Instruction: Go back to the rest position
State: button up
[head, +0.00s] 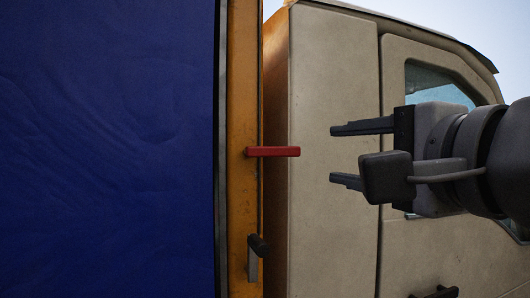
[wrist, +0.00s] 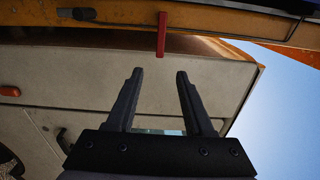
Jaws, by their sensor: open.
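My gripper (head: 338,155) is in the right half of the head view, its fingers pointing left. It is open, with nothing between the fingers. In the wrist view my gripper (wrist: 159,74) shows two dark fingers apart and empty. A red handle (head: 272,152) sticks out to the right from the orange post (head: 243,200) of the truck. The handle is left of my fingertips with a gap between them. In the wrist view the red handle (wrist: 162,34) lies just beyond the fingertips, apart from them.
A blue tarp (head: 110,150) fills the left of the head view. A dark latch (head: 256,258) sits low on the orange post. The beige truck cab (head: 330,240) with a window (head: 432,82) stands behind my gripper. Open sky shows at the upper right.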

jog(key=shift+s+d, duration=0.15)
jog(key=shift+s, duration=0.25)
jog(key=s+d+f+n+g+h+p, duration=0.1)
jog(key=f+n+g+p, duration=0.3)
jog(key=f, duration=0.9)
jog(key=s+d+f+n+g+h+p, duration=0.1)
jog(key=s+f+n+g+h+p, duration=0.1)
jog(key=f+n+g+h+p, duration=0.2)
notch_tip(320, 180, down, 10)
jog(key=n+g+p, duration=0.1)
jog(key=n+g, duration=0.2)
jog(key=n, duration=0.4)
jog(key=shift+s+f+g, duration=0.15)
jog(key=shift+s+g, duration=0.05)
jog(key=shift+g, duration=0.2)
jog(key=shift+a, duration=0.1)
